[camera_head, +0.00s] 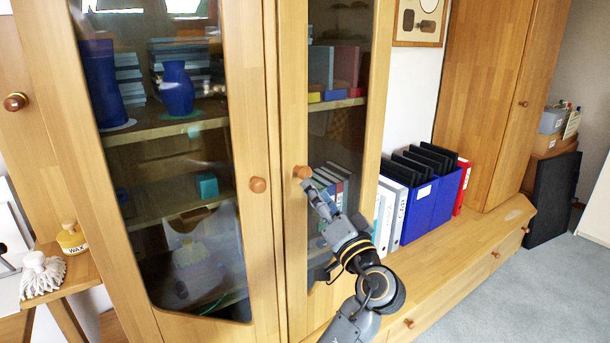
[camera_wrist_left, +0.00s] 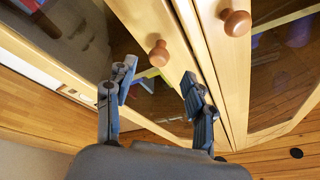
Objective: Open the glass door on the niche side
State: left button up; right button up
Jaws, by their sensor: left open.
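The niche-side glass door (camera_head: 376,95) is the narrow wood-framed door on the right of the cabinet, next to the niche with binders. It looks closed. Its round wooden knob (camera_head: 302,172) is near its left edge and also shows in the left wrist view (camera_wrist_left: 158,53). My left gripper (camera_head: 315,187) is at this knob in the head view. In the left wrist view the gripper (camera_wrist_left: 157,90) has its two fingers apart, with the knob beyond the gap between the fingertips. No grip on it shows. My right gripper is not in view.
The wider glass door (camera_head: 258,110) on the left looks closed; its knob (camera_head: 257,184) is close by. Blue binders (camera_head: 420,205) stand in the niche on the low wooden bench (camera_head: 470,240). A wax jar (camera_head: 71,240) and a mop head (camera_head: 42,275) are at left. Carpet lies clear at right.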

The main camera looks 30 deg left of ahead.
aim_at(305, 175)
pick_arm(q)
jog(key=x, duration=0.7)
jog(key=shift+f, duration=0.1)
jog(key=shift+a, duration=0.1)
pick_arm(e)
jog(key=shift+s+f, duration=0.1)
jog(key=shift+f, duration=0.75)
pick_arm(q)
jog(key=c, duration=0.9)
grip_shut()
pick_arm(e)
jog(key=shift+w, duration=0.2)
